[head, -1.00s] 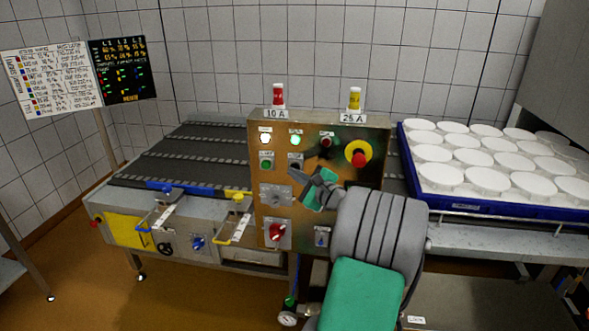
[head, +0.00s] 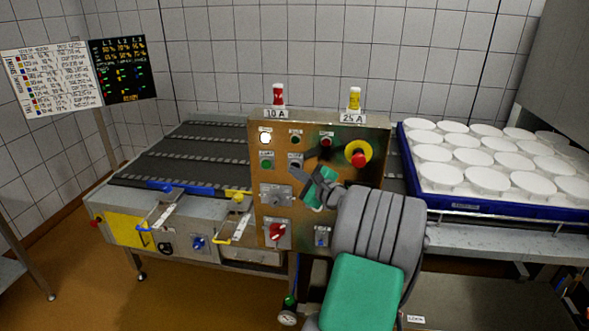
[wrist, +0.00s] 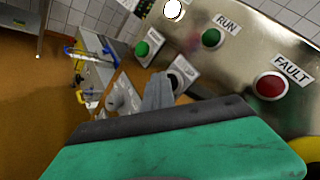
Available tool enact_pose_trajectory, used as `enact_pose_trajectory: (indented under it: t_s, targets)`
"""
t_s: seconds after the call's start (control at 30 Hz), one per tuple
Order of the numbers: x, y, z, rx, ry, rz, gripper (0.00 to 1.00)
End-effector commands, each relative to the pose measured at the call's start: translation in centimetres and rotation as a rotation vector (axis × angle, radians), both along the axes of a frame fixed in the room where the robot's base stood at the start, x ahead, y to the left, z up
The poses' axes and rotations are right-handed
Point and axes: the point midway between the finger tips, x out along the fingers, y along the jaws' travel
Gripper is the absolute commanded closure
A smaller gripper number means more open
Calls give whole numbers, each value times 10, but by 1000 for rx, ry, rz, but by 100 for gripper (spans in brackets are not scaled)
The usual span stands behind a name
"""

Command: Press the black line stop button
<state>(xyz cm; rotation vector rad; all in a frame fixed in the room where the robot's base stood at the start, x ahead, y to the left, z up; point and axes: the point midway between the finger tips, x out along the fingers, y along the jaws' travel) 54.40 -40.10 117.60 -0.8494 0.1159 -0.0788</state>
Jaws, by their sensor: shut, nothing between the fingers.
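The black line stop button (head: 296,159) is on the brass-coloured control panel (head: 262,190), right of the green start button (head: 266,164). In the wrist view the black button (wrist: 180,77) sits in a pale square plate, partly hidden by my fingers. My gripper (head: 293,171) is shut and empty, its tips at the lower edge of the black button. Whether they touch it is hard to tell. The RUN lamp (wrist: 211,37) is dark green. The white lamp (head: 265,138) is lit.
A red emergency knob on a yellow ring (head: 358,154) and the red FAULT lamp (wrist: 271,85) are to the right. A red rotary switch (head: 277,232) is below. The conveyor (head: 180,150) lies left; a blue tray (head: 480,207) of white moulds stands right.

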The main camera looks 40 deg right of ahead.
Motion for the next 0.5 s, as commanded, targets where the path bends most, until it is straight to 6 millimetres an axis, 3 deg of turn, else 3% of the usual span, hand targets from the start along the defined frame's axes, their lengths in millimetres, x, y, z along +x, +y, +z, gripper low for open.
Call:
enact_pose_trajectory:
  t_s: [0.5]
  targets:
    - [-12,14,-1,0,1,-1,100]
